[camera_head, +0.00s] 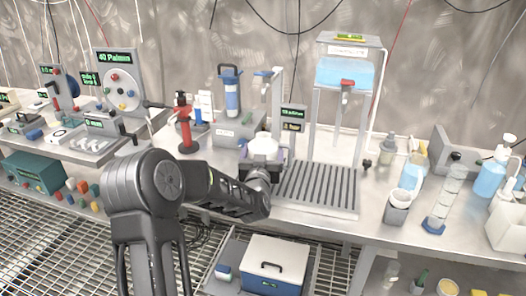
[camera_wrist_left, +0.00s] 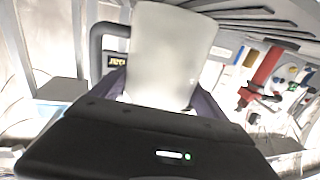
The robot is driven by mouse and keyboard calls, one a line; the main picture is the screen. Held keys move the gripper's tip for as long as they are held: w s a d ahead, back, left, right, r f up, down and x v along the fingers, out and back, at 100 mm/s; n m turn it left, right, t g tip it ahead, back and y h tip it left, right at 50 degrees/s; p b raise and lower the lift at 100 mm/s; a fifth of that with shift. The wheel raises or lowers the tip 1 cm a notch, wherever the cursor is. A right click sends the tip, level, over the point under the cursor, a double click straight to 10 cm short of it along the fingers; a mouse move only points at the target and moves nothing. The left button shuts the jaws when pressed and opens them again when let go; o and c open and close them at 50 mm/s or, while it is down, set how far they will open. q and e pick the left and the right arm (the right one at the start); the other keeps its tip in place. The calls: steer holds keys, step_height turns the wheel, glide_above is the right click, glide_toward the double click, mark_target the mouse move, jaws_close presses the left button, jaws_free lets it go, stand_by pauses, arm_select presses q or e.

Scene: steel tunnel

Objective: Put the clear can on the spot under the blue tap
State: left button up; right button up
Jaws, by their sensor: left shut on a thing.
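My left gripper (camera_head: 262,165) is shut on a pale, frosted clear can (camera_head: 264,147), held upright at the left end of the slatted drip tray (camera_head: 315,187). In the left wrist view the can (camera_wrist_left: 170,50) stands between the two dark fingers of my gripper (camera_wrist_left: 160,92). The blue tap (camera_head: 264,73) sticks out from a white post above and behind the can. The surface under this tap is hidden by the can and gripper, so I cannot tell whether the can touches it. My right gripper is not in view.
A water tank (camera_head: 343,74) with a red tap (camera_head: 347,84) stands over the drip tray. A red stand (camera_head: 185,125) and a blue filter (camera_head: 232,95) are to the left. Bottles and a tall cylinder (camera_head: 445,198) are at right. A cooler box (camera_head: 274,267) sits below the counter.

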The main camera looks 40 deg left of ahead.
arm_select(q)
steer(key=shift+f, duration=0.15)
steer(key=o, duration=1.6)
steer(key=shift+r, duration=0.25)
steer(key=shift+s+d+f, duration=0.1)
steer(key=shift+s+d, duration=0.05)
steer(key=shift+s, duration=0.1)
steer(key=b+v, duration=0.1)
steer(key=v, duration=1)
steer(key=shift+s+d, duration=0.15)
steer(key=shift+s, duration=0.05)
